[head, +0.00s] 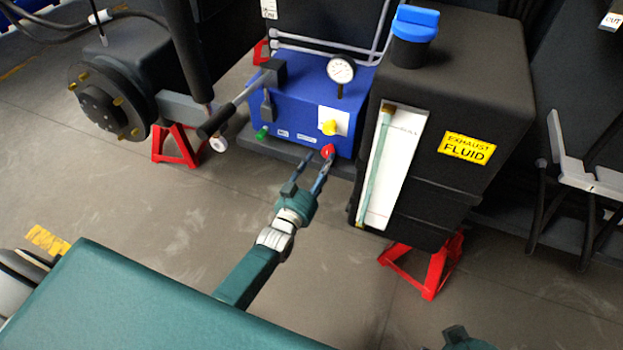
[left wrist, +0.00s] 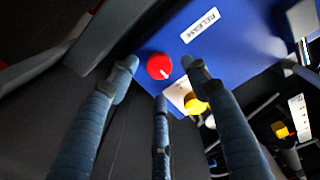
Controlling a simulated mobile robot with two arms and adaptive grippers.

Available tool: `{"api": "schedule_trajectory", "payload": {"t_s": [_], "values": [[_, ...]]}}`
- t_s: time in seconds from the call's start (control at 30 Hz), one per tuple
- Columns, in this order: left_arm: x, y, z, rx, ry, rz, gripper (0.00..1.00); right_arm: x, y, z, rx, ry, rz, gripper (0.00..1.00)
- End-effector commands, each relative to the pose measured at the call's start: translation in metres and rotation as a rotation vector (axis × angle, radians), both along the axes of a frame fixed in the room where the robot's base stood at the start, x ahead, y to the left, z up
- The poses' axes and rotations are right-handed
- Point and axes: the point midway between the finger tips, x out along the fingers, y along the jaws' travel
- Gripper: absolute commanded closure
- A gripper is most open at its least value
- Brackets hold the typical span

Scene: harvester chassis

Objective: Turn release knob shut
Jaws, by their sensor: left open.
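The release knob (head: 327,151) is a small red knob low on the front of the blue box (head: 290,112). In the left wrist view the round red knob (left wrist: 159,66) has a small pale mark on its lower right edge, and a white RELEASE label (left wrist: 201,25) is beside it. My left gripper (head: 308,173) is open just in front of the knob. In the left wrist view its spread fingers (left wrist: 160,75) frame the knob, with nothing held. I cannot tell whether any finger touches it.
A yellow knob (head: 329,128) is above the red one, and a green knob (head: 262,132) is to the left. A black-handled lever (head: 218,120) sticks out at left. The black exhaust fluid tank (head: 461,110) stands close on the right. Floor in front is clear.

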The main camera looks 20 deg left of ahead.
Motion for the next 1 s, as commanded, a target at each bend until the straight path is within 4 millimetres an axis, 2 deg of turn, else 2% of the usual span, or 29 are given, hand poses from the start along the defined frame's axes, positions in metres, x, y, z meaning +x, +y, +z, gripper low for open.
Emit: {"api": "schedule_trajectory", "payload": {"t_s": [0.03, 0.2, 0.4, 1.0], "values": [[-0.014, 0.001, -0.002, 0.000, 0.004, 0.001, 0.52, 0.000, 0.000, 0.000, -0.001, 0.000, 0.000, 0.60], [-0.047, 0.004, -0.001, 0.001, 0.002, 0.000, 0.52, 0.000, 0.000, 0.000, -0.001, -0.001, 0.000, 0.60], [-0.071, 0.005, 0.000, 0.001, 0.001, 0.001, 0.52, 0.000, 0.000, 0.000, -0.001, -0.001, 0.000, 0.60], [-0.076, 0.006, 0.000, 0.001, 0.000, 0.001, 0.52, 0.000, -0.001, 0.001, -0.001, -0.001, 0.000, 0.60]]}}
